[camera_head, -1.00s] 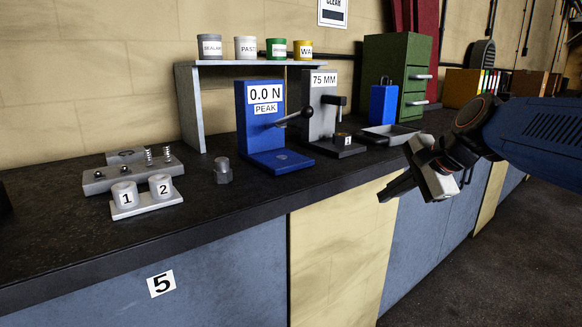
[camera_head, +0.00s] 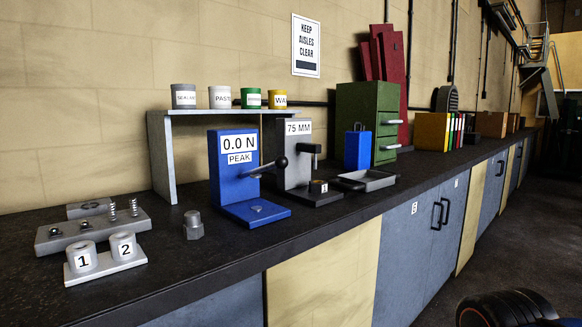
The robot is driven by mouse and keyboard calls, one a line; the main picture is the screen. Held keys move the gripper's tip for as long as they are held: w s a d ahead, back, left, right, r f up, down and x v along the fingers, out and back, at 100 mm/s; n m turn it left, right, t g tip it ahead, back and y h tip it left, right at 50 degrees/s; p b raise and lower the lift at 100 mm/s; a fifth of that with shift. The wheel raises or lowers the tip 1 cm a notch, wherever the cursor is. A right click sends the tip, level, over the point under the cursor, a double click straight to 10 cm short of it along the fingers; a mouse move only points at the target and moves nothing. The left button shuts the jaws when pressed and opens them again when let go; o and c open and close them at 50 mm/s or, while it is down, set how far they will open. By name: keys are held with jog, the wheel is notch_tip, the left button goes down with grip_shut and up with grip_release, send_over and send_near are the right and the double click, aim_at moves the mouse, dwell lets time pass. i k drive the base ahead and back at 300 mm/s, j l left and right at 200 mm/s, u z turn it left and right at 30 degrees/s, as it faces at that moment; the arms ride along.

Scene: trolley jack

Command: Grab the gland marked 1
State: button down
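The gland marked 1 (camera_head: 82,257) is a light grey cylinder with a hole in its top. It stands upright on a small pale tray (camera_head: 118,265) at the left end of the dark bench. The gland marked 2 (camera_head: 123,245) stands just right of it on the same tray. Both labels face me. My gripper is not in view; only a dark, orange-ringed part of my arm shows at the bottom right corner, far from the glands.
A grey block with springs (camera_head: 92,228) lies behind the tray. A hex fitting (camera_head: 193,226) stands to the right. Further right are a blue force gauge (camera_head: 232,170), a grey press (camera_head: 297,165) and a shallow tray (camera_head: 367,181). The bench front (camera_head: 100,305) before the glands is clear.

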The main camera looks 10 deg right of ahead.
aim_at(319, 188)
jog(key=i+l+u, duration=0.1)
jog(key=i, duration=0.35)
jog(key=i+l+u, duration=0.1)
jog(key=i, duration=0.35)
